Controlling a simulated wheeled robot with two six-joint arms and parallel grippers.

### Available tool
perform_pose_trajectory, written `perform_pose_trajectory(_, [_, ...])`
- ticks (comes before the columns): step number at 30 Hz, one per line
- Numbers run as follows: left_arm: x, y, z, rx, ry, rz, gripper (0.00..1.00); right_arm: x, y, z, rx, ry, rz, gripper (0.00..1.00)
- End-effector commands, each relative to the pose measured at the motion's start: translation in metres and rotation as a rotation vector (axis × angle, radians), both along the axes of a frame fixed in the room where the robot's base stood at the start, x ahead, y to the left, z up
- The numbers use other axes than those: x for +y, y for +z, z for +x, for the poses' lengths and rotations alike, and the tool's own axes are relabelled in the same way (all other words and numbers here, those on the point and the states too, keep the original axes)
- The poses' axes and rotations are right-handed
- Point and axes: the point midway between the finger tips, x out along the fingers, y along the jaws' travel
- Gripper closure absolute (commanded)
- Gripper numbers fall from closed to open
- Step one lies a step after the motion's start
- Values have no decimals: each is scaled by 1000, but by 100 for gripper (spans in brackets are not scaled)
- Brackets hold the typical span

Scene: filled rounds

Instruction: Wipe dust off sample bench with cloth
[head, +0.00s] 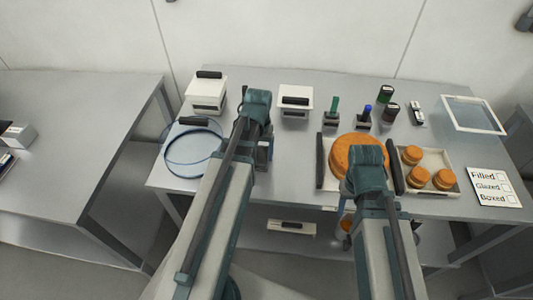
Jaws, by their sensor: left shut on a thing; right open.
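The sample bench (292,157) is a grey metal table across the middle of the head view. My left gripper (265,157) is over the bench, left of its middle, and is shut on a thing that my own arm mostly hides. I cannot make out the cloth or any dust on the bench. My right gripper (367,192) is open at the front of the bench, over the near edge of a tray (330,181) that bears a large orange round (350,152). My wrist hides its fingertips.
A clear round cover (193,160) stands at the left. White boxes (206,94) (295,104), stamps (385,95) and small holders line the back. Small orange rounds (419,178) sit in a tray right of my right gripper. A frame (474,114) and label card (493,188) lie far right.

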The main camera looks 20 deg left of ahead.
Motion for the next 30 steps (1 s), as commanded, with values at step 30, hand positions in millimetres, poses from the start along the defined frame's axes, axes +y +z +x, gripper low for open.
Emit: perform_pose_trajectory(30, [1, 60, 0, -1, -1, -2, 78, 0, 60, 0, 0, 0, 0, 50])
